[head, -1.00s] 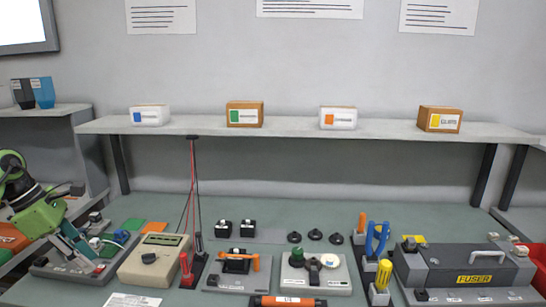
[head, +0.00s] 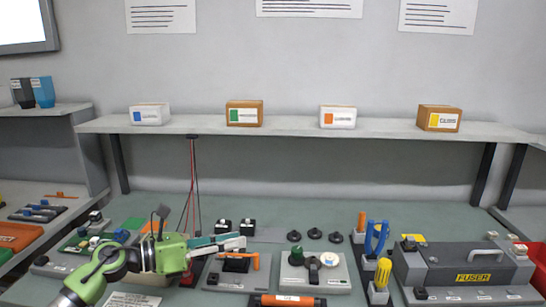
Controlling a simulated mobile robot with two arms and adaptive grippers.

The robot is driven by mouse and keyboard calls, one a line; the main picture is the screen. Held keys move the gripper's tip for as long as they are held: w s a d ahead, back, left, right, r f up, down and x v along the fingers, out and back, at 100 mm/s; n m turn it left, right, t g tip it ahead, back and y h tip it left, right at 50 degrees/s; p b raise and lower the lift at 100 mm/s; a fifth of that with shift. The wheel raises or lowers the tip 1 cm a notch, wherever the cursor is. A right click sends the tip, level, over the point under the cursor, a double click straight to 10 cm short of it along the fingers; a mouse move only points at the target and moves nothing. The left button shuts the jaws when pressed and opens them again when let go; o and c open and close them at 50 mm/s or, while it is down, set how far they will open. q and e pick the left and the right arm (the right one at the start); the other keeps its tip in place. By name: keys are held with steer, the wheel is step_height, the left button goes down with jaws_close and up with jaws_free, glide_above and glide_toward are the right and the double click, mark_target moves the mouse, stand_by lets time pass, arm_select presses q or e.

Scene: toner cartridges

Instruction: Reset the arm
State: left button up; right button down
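My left arm comes in from the lower left in green and black, over the left part of the bench. Its gripper (head: 240,243) points right, with pale teal fingers close together above the bench, in front of two small black-and-white blocks (head: 235,226). No object shows between the fingers, but the side angle does not show whether they are open or shut. The arm covers most of the grey meter box behind it. My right gripper is not in the head view.
Near the fingertips stands a grey fixture with an orange-handled clamp (head: 240,262). Right of it are a fixture with a green knob (head: 296,256), upright tools (head: 376,240) and the grey fuser unit (head: 465,268). A shelf (head: 290,127) with several small boxes runs above.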

arm_select(q)
steer(key=s+a+f+n+t+y, duration=0.2)
steer(key=s+a+f+n+y, duration=0.25)
steer(key=n, duration=0.75)
steer(key=s+a+f+n+t+y, duration=0.25)
steer(key=f+n+y, duration=0.35)
steer(key=n, duration=0.5)
steer(key=s+a+f+n+t+y, duration=0.2)
steer(key=s+a+f+n+y, duration=0.3)
steer(key=n, duration=0.7)
steer(key=s+d+f+n+g+h, duration=0.1)
steer(key=s+f+n+g, duration=0.5)
steer(key=s, duration=0.7)
steer(key=s+d+f+n+g, duration=0.15)
steer(key=s+f+g, duration=0.5)
steer(key=s, duration=0.65)
step_height(320, 180, down, 27)
steer(key=s, duration=0.1)
steer(key=s+a+f, duration=0.2)
steer(key=s+f, duration=0.6)
steer(key=s, duration=0.1)
steer(key=s+a+f, duration=0.2)
steer(key=s+f, duration=0.6)
steer(key=f, duration=0.1)
steer(key=shift+s+g, duration=0.35)
steer(key=shift+g, duration=0.05)
